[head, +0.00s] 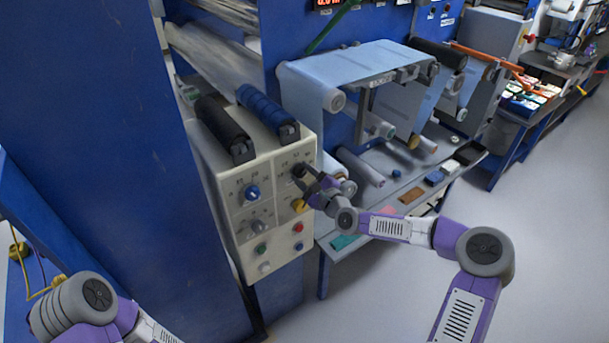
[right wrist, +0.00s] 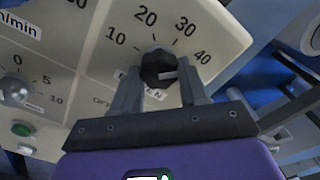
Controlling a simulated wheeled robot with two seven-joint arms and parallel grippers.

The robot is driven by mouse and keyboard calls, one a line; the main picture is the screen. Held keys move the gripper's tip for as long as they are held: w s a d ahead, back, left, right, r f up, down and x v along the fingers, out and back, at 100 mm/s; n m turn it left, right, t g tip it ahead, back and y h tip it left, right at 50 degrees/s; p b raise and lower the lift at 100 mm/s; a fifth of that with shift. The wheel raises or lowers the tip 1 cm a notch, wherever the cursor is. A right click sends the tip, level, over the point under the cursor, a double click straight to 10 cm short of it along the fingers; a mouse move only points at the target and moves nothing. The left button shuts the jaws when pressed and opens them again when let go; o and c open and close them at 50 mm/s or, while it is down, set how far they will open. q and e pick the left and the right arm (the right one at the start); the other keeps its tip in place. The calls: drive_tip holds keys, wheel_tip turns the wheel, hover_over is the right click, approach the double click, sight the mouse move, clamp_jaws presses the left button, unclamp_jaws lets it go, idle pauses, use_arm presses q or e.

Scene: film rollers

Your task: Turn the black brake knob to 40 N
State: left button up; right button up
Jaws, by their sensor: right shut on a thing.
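The black brake knob (right wrist: 157,66) sits on the cream panel below a scale reading 10, 20, 30 and 40. It also shows in the head view (head: 298,170) at the panel's upper right. A light mark shows on the knob's right side; I cannot tell which number it indicates. My right gripper (right wrist: 163,72) is shut on the knob, with one finger on each side. In the head view the right gripper (head: 305,179) reaches the knob from the right. The label under the knob is partly hidden by the fingers. My left gripper is out of view.
The cream control panel (head: 229,222) also bears a blue knob (head: 252,192), a grey knob (head: 257,226), a yellow knob (head: 298,206) and several buttons, including a red one (head: 298,228). Black and blue rollers lie above it. A roller machine stands behind; the floor at right is clear.

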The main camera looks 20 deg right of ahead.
drive_tip(key=o, duration=1.1)
drive_tip(key=shift+c, duration=0.2)
drive_tip(key=v, duration=0.7)
drive_tip(key=shift+s+p, duration=0.3)
drive_tip(key=shift+p, duration=0.05)
drive_tip(key=shift+d, duration=0.1)
